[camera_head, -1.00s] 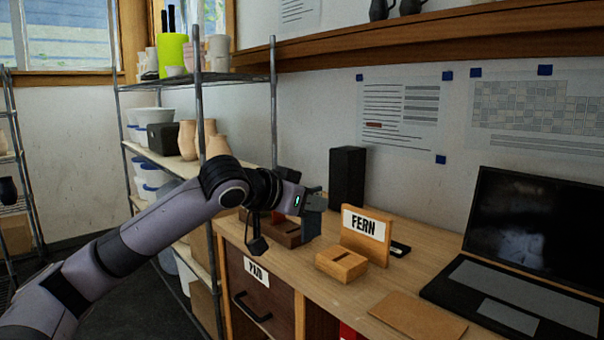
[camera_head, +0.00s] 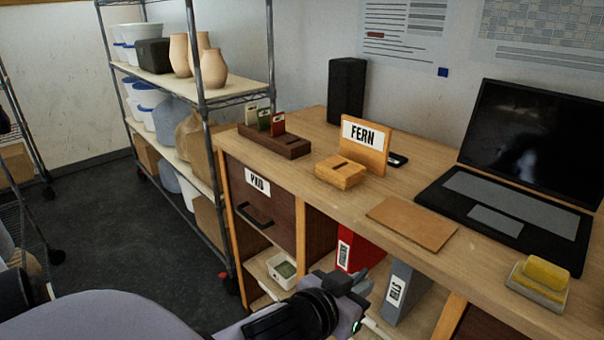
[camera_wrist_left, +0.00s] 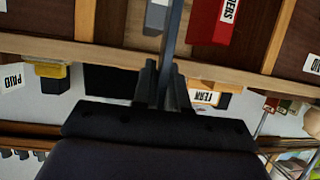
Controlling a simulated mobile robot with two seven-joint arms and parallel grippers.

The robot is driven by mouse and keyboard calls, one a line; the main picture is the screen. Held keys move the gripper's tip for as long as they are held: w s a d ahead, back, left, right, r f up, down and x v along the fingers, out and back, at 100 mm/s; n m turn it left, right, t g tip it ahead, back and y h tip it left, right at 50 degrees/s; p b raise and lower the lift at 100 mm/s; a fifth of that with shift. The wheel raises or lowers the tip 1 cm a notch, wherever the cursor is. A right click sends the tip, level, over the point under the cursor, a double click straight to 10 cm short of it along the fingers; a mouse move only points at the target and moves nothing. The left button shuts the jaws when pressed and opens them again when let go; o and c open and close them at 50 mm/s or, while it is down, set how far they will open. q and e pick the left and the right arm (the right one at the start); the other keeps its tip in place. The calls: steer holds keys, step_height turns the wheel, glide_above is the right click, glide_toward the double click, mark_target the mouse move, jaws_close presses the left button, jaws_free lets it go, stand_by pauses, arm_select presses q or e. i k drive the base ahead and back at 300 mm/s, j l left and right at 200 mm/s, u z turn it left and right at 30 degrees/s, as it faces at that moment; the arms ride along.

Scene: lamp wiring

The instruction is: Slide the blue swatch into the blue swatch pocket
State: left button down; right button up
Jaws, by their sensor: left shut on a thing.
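My left gripper (camera_head: 354,284) is low in front of the desk, at the bottom of the head view. In the left wrist view it is shut on a thin blue-grey strip (camera_wrist_left: 173,45), seen edge-on, which I take to be the blue swatch. In the head view I cannot make the swatch out clearly. The dark wooden swatch holder (camera_head: 262,142) stands on the desk's left end, with cream (camera_head: 251,115), green (camera_head: 264,119) and red (camera_head: 278,122) swatches upright in it. No blue pocket can be told apart. My right gripper is not in view.
The FERN board (camera_head: 366,150) with its small wooden block (camera_head: 341,172), a brown pad (camera_head: 412,222), a laptop (camera_head: 520,170) and a yellow sponge (camera_head: 546,272) are on the desk. Red (camera_head: 362,252) and grey (camera_head: 402,292) binders stand below. A metal shelf (camera_head: 198,92) is left.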

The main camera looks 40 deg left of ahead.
mark_target(293, 150)
steer(key=u, duration=0.75)
steer(key=i+j+u, duration=0.15)
steer(key=u, duration=0.15)
steer(key=i+j+u, duration=0.3)
steer(key=i+j, duration=0.1)
steer(key=j+z, duration=0.2)
steer(key=z, duration=1.1)
steer(key=k+l, duration=0.05)
